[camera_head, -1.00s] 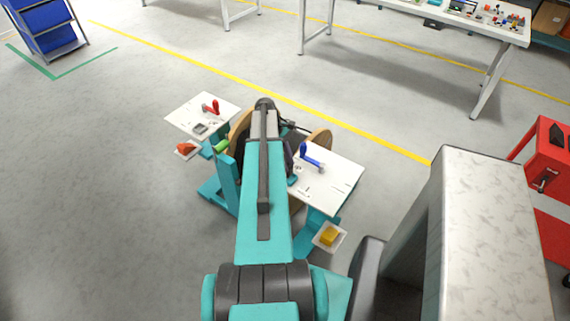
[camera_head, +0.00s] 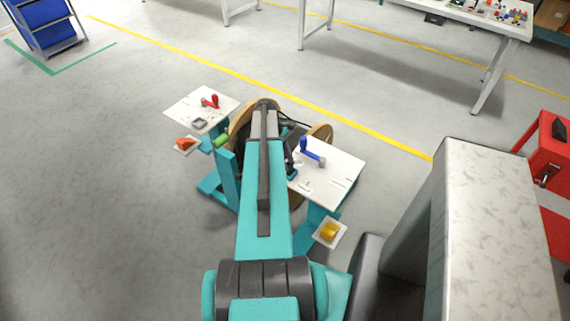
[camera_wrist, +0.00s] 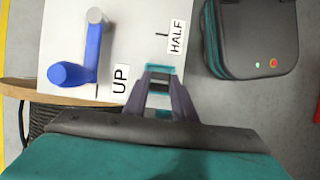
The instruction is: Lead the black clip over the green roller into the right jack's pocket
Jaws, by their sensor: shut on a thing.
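My gripper (camera_wrist: 159,92) is shut on a small dark piece, which I take to be the black clip (camera_wrist: 159,87); the fingers hide most of it. It is over the right jack's white top, between the labels UP and HALF. A small teal frame shows at the fingertips; I cannot tell whether it is the pocket. The right jack's top (camera_head: 340,178) carries a blue lever (camera_head: 311,151), also in the wrist view (camera_wrist: 95,50). The green roller (camera_head: 221,141) is left of my arm, by the left jack. In the head view my arm hides the gripper and clip.
The left jack's white top (camera_head: 181,116) has a red lever (camera_head: 213,101). A wooden reel flange (camera_head: 322,132) stands behind the right jack. A red cabinet (camera_head: 549,150) is at the right. Open floor lies left.

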